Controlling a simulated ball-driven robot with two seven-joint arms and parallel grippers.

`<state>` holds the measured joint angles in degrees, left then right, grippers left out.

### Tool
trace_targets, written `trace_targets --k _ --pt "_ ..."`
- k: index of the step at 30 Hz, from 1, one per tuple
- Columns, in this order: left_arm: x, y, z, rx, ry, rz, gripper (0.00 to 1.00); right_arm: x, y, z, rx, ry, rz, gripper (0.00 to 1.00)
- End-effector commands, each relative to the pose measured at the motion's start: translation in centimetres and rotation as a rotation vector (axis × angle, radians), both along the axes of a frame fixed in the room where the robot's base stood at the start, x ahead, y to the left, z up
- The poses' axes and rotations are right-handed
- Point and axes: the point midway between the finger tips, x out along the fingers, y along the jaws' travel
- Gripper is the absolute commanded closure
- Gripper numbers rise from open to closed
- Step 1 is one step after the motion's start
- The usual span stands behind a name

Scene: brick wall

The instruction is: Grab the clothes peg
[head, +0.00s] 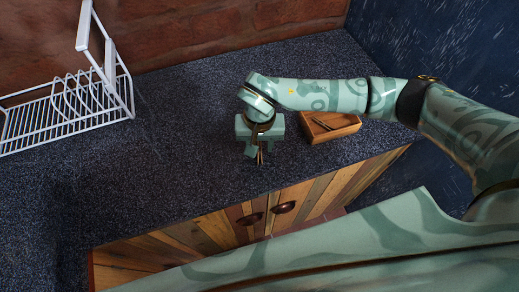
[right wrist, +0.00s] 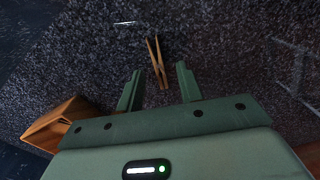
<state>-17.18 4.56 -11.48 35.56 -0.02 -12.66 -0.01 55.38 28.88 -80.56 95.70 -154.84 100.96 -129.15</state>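The clothes peg (right wrist: 157,62) is wooden and lies on the dark speckled countertop in the right wrist view. Its two legs form a narrow V. My right gripper (right wrist: 159,78) is open, with one finger on each side of the peg's near end and a gap to each. I cannot tell how far above the counter the fingertips are. In the head view my right gripper (head: 259,153) points down over the counter and mostly hides the peg. My left gripper is not in view.
A wooden tray (head: 346,130) with thin dark items stands just right of my gripper; it also shows in the right wrist view (right wrist: 52,124). A white wire dish rack (head: 70,110) stands at the left. A brick wall (head: 200,35) closes the back.

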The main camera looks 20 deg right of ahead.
Motion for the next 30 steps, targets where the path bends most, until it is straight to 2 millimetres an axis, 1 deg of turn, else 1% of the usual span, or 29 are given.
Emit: trace_targets --k 1,2,8,9,11,12,13,22,25,28,30 --pt "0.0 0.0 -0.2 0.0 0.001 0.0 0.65 -0.1 0.0 -0.6 0.001 0.002 0.0 0.63" --pt "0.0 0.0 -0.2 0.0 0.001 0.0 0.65 -0.1 0.0 -0.7 0.001 0.002 0.0 0.63" --pt "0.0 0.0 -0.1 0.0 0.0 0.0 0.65 0.0 0.0 -0.7 0.001 0.0 0.001 0.63" --pt "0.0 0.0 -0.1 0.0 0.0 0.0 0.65 0.0 0.0 -0.7 0.001 0.0 0.001 0.69" --pt "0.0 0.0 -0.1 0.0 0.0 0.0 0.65 0.0 0.0 -0.7 0.001 0.0 0.001 0.86" --pt "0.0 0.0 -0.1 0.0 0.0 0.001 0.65 0.0 0.0 -0.7 0.001 0.0 0.001 0.97" --pt "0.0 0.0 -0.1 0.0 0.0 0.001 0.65 0.0 0.0 -0.7 0.001 0.0 0.001 1.0" --pt "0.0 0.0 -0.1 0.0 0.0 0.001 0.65 0.0 0.0 -0.7 0.001 0.0 0.001 1.0" --pt "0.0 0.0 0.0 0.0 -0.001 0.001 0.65 0.0 0.0 -0.3 0.001 -0.001 0.001 1.0" --pt "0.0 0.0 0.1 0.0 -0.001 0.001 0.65 0.1 0.0 0.6 0.0 -0.003 0.002 1.0" --pt "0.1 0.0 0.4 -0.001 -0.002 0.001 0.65 0.2 0.0 1.9 0.0 -0.006 0.003 1.0"
